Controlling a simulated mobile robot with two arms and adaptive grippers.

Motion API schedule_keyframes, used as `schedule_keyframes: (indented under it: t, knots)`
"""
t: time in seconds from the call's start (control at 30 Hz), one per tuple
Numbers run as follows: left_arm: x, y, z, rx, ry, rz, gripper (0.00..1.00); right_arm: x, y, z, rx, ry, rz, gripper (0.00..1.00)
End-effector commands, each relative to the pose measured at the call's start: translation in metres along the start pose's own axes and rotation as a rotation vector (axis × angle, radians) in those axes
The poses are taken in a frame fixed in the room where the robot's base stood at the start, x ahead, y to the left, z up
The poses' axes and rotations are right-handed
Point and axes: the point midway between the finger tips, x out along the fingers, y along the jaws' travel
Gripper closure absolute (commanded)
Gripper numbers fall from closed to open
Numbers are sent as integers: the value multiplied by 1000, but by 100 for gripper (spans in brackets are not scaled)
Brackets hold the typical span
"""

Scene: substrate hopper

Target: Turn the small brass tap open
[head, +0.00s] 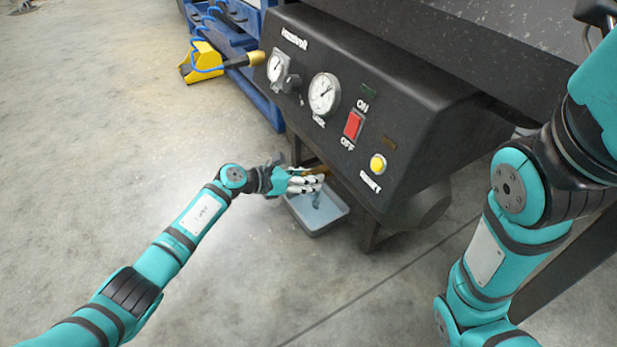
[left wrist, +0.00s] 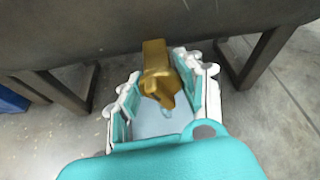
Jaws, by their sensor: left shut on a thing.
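The small brass tap (left wrist: 154,56) comes out from under the dark machine body in the left wrist view. In the head view only a bit of the tap (head: 321,169) shows, behind my fingers. My left gripper (head: 318,183) is at the tap, below the machine's front panel. In the left wrist view the white and teal fingers of my left gripper (left wrist: 160,80) stand on both sides of the tap's lower, front part and are shut on it. The exact contact is partly hidden. My right arm shows at the right, but its gripper is out of view.
A grey tray (head: 334,224) stands on the floor below the tap, with something bluish in it. The black control panel (head: 330,130) with gauges, a red switch (head: 353,125) and a yellow button (head: 377,163) overhangs the tap. The machine's legs (left wrist: 238,68) flank it. Floor at left is clear.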

Motion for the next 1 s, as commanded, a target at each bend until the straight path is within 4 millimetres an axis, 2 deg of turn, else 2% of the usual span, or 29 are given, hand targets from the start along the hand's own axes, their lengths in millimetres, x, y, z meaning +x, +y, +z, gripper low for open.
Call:
schedule_keyframes:
  t: [0.03, 0.07, 0.23, 0.5, 0.63, 1.0]
  knots:
    - [0, 0, -1, 0, 1, 0, 96, 0, 0, 0, 0, 0, 0, 37]
    - [0, 0, -1, 0, 1, 0, 60, 0, 0, 0, 0, 0, 0, 37]
    - [0, 0, 0, 1, 1, 1, 38, 0, 0, 0, 0, 0, 0, 37]
    - [-1, 0, 0, 1, 0, 1, 38, -1, 1, 1, 1, -4, 4, 37]
    - [-11, 1, -1, 2, 1, 3, 38, 0, 0, 1, 1, -3, 3, 37]
    - [-86, 1, -2, 3, 3, 3, 38, 0, 0, 0, 1, -1, 1, 37]
